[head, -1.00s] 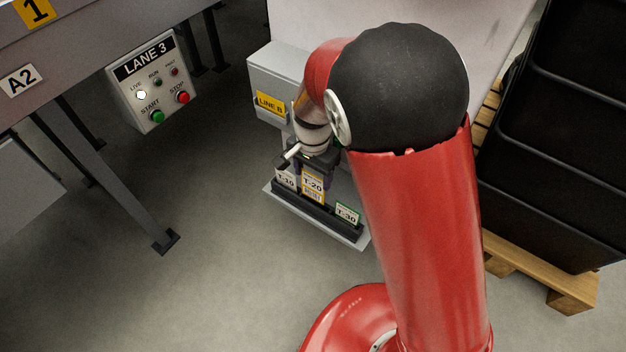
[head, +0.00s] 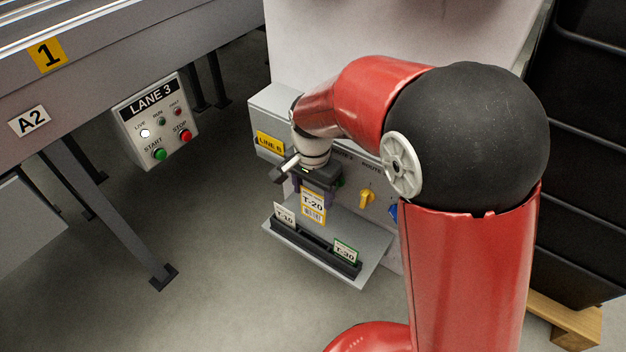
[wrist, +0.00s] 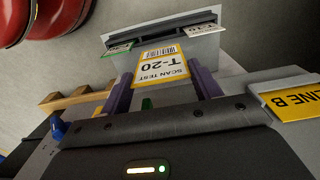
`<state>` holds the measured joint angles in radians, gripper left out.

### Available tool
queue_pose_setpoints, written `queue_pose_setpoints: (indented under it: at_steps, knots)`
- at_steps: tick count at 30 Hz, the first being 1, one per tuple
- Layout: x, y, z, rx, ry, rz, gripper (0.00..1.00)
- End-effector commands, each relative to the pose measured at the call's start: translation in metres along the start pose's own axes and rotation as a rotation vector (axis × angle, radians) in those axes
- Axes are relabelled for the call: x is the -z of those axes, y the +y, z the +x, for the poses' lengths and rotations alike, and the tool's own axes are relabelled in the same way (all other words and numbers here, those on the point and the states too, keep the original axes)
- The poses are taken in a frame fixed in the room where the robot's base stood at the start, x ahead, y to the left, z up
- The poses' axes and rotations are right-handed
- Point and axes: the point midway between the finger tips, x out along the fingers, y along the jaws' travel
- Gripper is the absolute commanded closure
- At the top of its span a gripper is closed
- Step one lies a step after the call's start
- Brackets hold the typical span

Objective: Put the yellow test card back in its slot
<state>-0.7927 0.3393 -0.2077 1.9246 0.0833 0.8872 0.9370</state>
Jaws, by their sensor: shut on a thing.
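The yellow-bordered test card T-20 (head: 313,207) is held in my gripper (head: 314,190), clear of the rack. It also shows in the wrist view (wrist: 162,68), its face readable, between the two purple fingers of my gripper (wrist: 163,84). The dark slotted rack (head: 312,247) stands on a grey shelf (head: 340,276) beneath the card. White card T-10 (head: 285,215) stands at its left end and green-edged card T-30 (head: 345,252) at its right end. The stretch between them holds no card. The slot's opening is too small to make out.
A grey panel with a LINE B label (head: 270,144), a yellow knob (head: 367,197) and a blue knob (head: 393,212) is close behind my gripper. The LANE 3 button box (head: 155,120) is at left. Black crates (head: 580,170) stand at right.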

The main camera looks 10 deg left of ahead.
Motion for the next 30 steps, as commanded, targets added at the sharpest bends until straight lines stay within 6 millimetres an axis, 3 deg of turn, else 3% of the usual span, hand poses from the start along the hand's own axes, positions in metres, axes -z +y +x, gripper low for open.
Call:
queue_pose_setpoints:
  at_steps: [1, 3, 19, 30]
  knots:
    - [0.000, 0.001, 0.016, -0.002, -0.003, 0.002, 0.74]
    - [-0.001, 0.001, 0.027, 0.001, -0.002, 0.002, 0.74]
    - [-0.002, 0.001, 0.072, 0.002, -0.002, -0.001, 0.74]
    - [-0.002, 0.001, 0.081, 0.003, -0.002, -0.001, 0.74]
